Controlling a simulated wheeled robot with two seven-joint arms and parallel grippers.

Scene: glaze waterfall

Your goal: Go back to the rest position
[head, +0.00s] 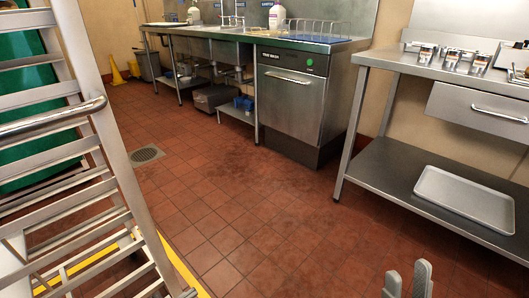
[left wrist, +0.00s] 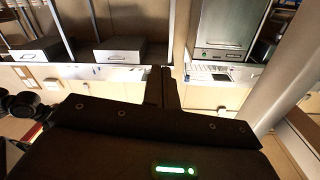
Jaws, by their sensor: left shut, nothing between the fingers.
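My left gripper (left wrist: 163,72) shows in the left wrist view as two dark fingers close side by side at the middle. It is shut and empty, with no object at its tips. In the head view, two grey fingertips of a gripper (head: 407,277) rise from the bottom edge at the right. I take it to be my right gripper. Nothing shows at its tips, and the rest of it is cut off, so I cannot tell how far it is open.
A metal rack (head: 88,125) stands close at left. A steel table (head: 380,58) with small containers stands at right, a grey tray (head: 465,198) on its lower shelf. A dishwasher (head: 290,98) and sinks line the back. The red tiled floor (head: 215,190) between is clear.

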